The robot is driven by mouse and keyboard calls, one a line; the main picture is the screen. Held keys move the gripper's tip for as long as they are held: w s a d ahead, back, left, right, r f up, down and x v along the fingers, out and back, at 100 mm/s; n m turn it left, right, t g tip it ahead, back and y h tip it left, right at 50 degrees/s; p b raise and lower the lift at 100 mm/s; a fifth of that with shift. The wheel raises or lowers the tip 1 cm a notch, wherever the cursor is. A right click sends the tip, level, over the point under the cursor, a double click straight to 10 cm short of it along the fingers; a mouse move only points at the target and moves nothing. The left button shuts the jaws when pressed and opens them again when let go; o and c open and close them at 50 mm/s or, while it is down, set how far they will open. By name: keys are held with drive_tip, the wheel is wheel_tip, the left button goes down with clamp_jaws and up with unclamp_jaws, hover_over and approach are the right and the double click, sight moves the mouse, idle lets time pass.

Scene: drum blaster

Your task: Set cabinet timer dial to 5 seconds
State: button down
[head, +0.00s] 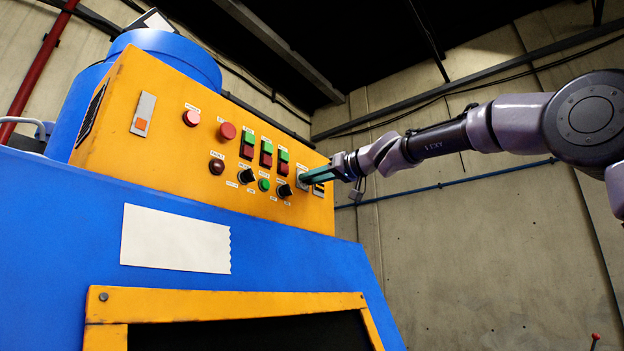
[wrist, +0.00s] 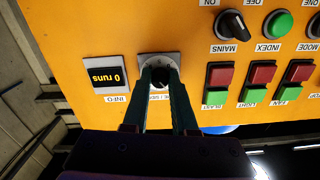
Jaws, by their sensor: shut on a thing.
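The timer dial (wrist: 157,60) is a small round knob on a grey plate on the orange cabinet panel. Its label is mostly covered by my fingers; only a fragment shows. My gripper (wrist: 159,73) has its two teal fingers closed together on the dial. In the head view my gripper (head: 308,178) reaches in from the right to the panel's right end. The dial there is mostly hidden behind the fingertips. I cannot read which seconds mark the dial points to.
The info display (wrist: 103,77) next to the dial reads "0 runs". The mains knob (wrist: 232,25), green index button (wrist: 278,23) and several red-green switches sit nearby. In the head view the orange panel (head: 120,130) tops the blue cabinet (head: 60,220). Open air lies right of the cabinet.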

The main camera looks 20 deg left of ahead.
drive_tip(key=shift+m, duration=5)
drive_tip(key=c, duration=0.7)
unclamp_jaws()
drive_tip(key=shift+d, duration=0.1)
drive_tip(key=v, duration=1)
drive_tip(key=shift+s+d, duration=0.15)
drive_tip(key=shift+d, duration=0.15)
drive_tip(key=shift+f, duration=0.1)
